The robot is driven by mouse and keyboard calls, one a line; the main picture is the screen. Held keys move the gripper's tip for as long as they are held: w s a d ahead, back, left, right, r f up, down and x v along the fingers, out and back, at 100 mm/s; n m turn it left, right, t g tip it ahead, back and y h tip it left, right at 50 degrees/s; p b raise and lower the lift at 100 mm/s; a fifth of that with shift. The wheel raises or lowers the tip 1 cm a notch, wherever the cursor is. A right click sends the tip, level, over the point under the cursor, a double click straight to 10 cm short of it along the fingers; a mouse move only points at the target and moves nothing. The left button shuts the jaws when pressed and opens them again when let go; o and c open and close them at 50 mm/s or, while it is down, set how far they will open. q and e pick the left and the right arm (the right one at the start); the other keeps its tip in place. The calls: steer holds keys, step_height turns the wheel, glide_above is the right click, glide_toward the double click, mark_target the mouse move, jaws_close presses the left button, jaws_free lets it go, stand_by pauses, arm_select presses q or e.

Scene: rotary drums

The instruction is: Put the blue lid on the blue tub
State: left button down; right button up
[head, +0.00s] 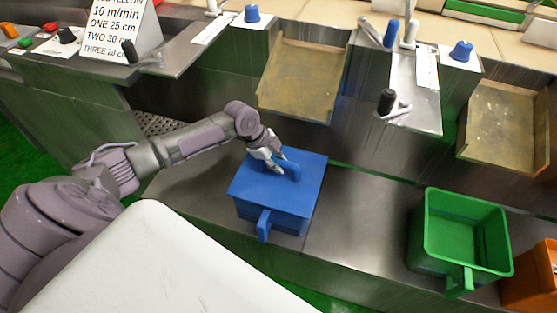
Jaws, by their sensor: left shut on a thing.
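The blue lid (262,188) is a square plate with a raised handle on top. It lies over the blue tub (285,224), covering its opening, and looks roughly level and lined up with it. I cannot tell whether its rim is fully seated. The tub stands on the grey metal ledge, its blue side handle (263,226) facing the front. My left gripper (282,168) is shut on the lid's handle from above. My right gripper is not in view.
An open green tub (465,282) stands on the ledge at right, with an orange tub (530,280) beside it. Metal chutes (303,85) and black-knobbed levers (387,102) project behind. The ledge (355,235) between the blue and green tubs is clear. A white surface (160,270) fills the front left.

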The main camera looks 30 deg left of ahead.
arm_select(q)
steer(key=shift+f, duration=0.3)
steer(key=c, duration=0.9)
jaws_free()
steer(key=shift+r, duration=0.1)
steer(key=v, duration=1.2)
